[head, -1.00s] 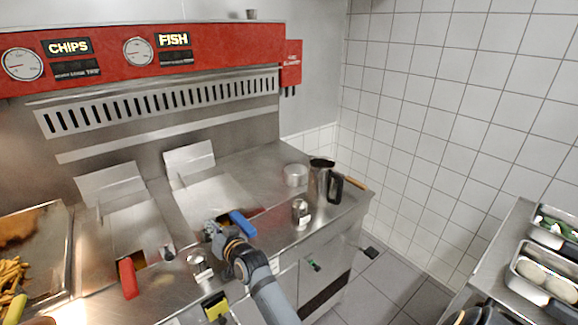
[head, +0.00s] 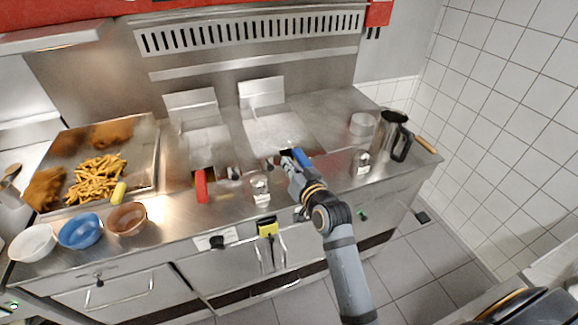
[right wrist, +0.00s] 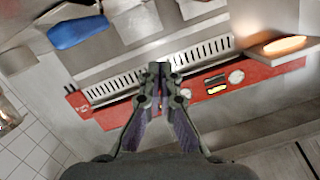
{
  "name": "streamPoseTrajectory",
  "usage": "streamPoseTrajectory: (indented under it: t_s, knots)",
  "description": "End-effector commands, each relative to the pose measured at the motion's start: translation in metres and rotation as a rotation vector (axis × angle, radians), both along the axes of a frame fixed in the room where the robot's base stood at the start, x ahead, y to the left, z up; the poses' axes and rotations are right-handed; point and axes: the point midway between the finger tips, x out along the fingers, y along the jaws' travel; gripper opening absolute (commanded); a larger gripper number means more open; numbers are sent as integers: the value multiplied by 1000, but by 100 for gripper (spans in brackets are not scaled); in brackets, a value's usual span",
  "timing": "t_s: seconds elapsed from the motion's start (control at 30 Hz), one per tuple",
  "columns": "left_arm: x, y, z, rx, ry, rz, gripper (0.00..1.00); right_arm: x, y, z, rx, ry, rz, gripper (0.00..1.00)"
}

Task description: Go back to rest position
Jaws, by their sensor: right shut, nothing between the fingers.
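My right gripper (head: 290,160) is over the front of the fryer counter in the head view, close to the blue handle (head: 302,158) of the right fryer basket. In the right wrist view its fingers (right wrist: 160,72) are closed together with nothing between them. The blue handle also shows in the right wrist view (right wrist: 77,32), apart from the fingertips. A red handle (head: 201,186) belongs to the left fryer. My left gripper is not in view.
A tray (head: 157,165) of fries and fried pieces is at the left. White (head: 33,243), blue (head: 81,231) and brown (head: 126,219) bowls line the front edge. A metal jug (head: 388,132) and shakers (head: 361,162) stand at the right. Floor to the right is clear.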

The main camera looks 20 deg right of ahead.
Motion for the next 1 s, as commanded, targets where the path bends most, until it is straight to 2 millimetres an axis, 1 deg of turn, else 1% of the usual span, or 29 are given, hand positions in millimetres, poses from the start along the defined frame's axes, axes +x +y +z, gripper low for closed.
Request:
streamPoseTrajectory:
  t_s: [0.17, 0.23, 0.27, 0.33, 0.37, 0.4, 0.47, 0.5, 0.57, 0.6, 0.67, 0.7, 0.77, 0.8, 0.93, 0.97, 1.0]
  knots:
    - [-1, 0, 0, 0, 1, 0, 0, 0, 0, 0, 0, 0, 0, 0]
    - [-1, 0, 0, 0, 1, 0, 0, -2, 0, -3, -7, 13, 2, 0]
    - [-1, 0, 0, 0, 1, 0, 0, -5, -1, -8, -18, 31, 7, 0]
    - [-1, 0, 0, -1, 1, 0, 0, -21, -5, -30, -67, 116, 24, 0]
    - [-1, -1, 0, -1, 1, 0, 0, -32, -7, -43, -95, 169, 34, 0]
    - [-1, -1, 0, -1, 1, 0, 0, -48, -11, -61, -138, 249, 51, 0]
    - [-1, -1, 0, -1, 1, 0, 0, -76, -18, -86, -201, 370, 74, 0]
    - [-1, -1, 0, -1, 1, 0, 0, -95, -22, -100, -239, 448, 89, 0]
    - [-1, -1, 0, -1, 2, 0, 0, -121, -29, -118, -289, 550, 108, 0]
    - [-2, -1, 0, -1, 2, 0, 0, -138, -34, -127, -317, 612, 118, 0]
    - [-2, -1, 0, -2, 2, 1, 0, -161, -40, -138, -358, 697, 132, 0]
    - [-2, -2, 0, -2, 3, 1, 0, -177, -44, -144, -381, 751, 142, 0]
    - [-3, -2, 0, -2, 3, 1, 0, -199, -51, -152, -416, 827, 154, 0]
    - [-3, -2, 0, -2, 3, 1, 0, -213, -55, -156, -436, 875, 161, 0]
    - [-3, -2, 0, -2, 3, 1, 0, -260, -68, -164, -500, 1030, 185, 0]
    - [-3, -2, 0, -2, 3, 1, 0, -267, -71, -168, -512, 1060, 189, 0]
    - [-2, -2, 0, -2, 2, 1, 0, -260, -71, -185, -504, 1060, 187, 0]
